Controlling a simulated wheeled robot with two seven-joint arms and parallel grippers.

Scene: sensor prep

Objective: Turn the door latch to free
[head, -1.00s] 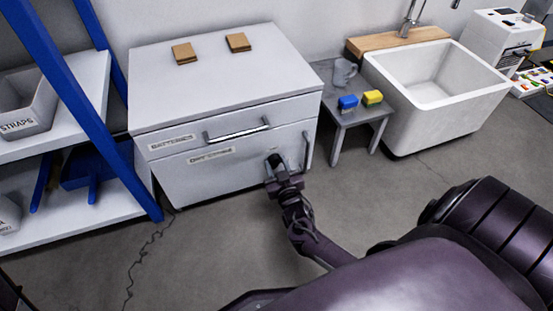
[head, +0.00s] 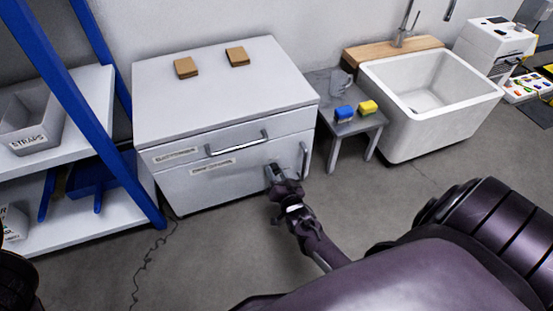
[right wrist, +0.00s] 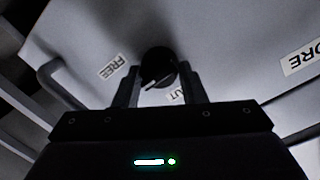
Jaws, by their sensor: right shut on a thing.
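The door latch is a round black knob (right wrist: 158,66) with a white pointer line, on the grey cabinet door (head: 225,184). In the right wrist view it sits between the two fingers of my right gripper (right wrist: 158,88), which is shut on it. The pointer is directed down and slightly left in that view, between the FREE label (right wrist: 112,66) at left and a partly hidden label ending in UT (right wrist: 176,96). In the head view my right gripper (head: 275,172) is at the door front and hides the knob. My left gripper is not in view.
The cabinet has a drawer handle (head: 237,143) above and an upright door handle (head: 304,160) to the right of the gripper. A small grey table (head: 350,127) and white sink (head: 430,125) stand to the right. A blue-framed shelf (head: 128,185) stands at left.

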